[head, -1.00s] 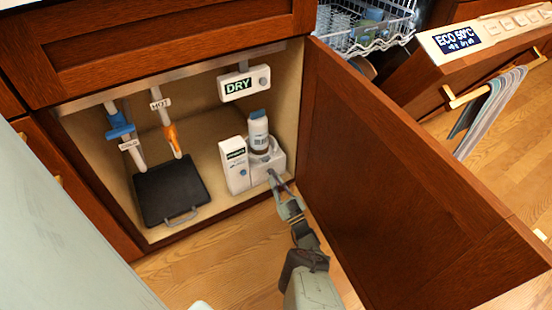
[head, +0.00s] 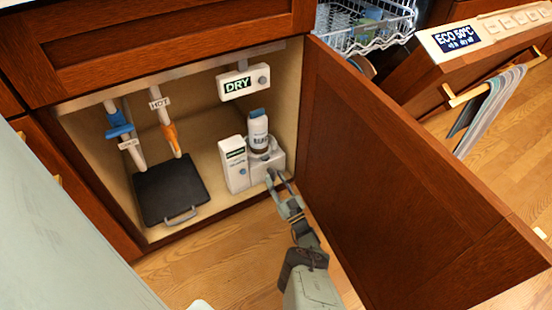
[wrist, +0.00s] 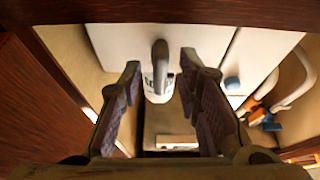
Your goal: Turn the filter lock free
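A white filter housing (head: 275,161) stands at the right of the open cabinet, with a labelled, blue-capped bottle (head: 258,130) upright in it. In the wrist view a grey lever (wrist: 160,55), apparently the filter lock, shows against a white face (wrist: 118,42). My gripper (head: 279,176) is at the front of the housing. It is open; in the wrist view its two fingers (wrist: 160,82) stand left and right of the lever with gaps on both sides. In the head view the lever is hidden or too small to make out.
A white box (head: 234,165) adjoins the housing on the left. A black tray (head: 172,190) lies further left, below the hoses. A DRY display (head: 244,83) hangs above. The open cabinet door (head: 390,170) stands close on the right of my arm.

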